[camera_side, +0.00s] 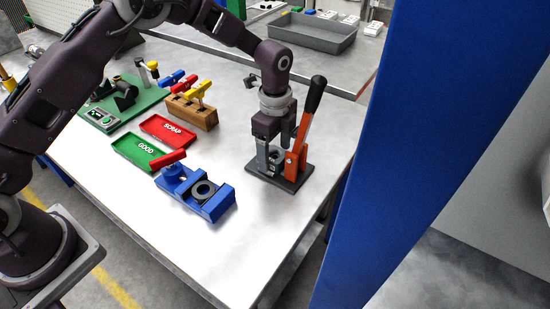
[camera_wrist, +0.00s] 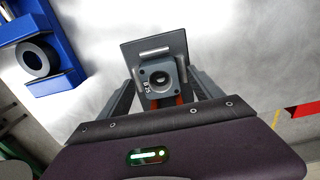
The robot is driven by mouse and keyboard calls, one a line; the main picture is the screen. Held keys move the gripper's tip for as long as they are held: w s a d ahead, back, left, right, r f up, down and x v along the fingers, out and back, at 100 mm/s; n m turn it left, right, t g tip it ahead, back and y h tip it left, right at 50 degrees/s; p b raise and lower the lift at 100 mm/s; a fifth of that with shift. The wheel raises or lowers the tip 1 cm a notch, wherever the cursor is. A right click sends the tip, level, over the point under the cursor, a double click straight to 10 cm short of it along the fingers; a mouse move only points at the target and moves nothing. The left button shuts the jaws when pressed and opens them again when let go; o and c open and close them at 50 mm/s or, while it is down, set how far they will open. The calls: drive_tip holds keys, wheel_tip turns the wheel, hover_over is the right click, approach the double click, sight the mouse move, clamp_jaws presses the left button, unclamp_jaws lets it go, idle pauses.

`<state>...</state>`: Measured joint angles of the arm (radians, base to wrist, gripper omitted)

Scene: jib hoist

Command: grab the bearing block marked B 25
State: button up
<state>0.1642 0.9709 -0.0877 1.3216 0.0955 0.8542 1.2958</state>
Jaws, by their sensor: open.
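The bearing block (camera_wrist: 158,79) is a grey block with a round dark bore. It sits at the dark press base plate (camera_wrist: 152,45) in the wrist view. Its small white marking is turned sideways; I make out 25, but the letter is unclear. In the side view the block (camera_side: 277,156) is partly hidden by my gripper. My gripper (camera_side: 273,148) points down over the press. In the wrist view my open gripper (camera_wrist: 163,73) has one finger at each side of the block, with no clear grip on it.
An orange press lever (camera_side: 298,145) with a black handle stands close to the right of my gripper. A blue fixture (camera_side: 219,208) holding a dark ring is to the left. Green GOOD (camera_side: 138,153) and red SCRAP (camera_side: 168,130) trays lie beyond it.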

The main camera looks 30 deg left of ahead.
clamp_jaws()
idle(0.3)
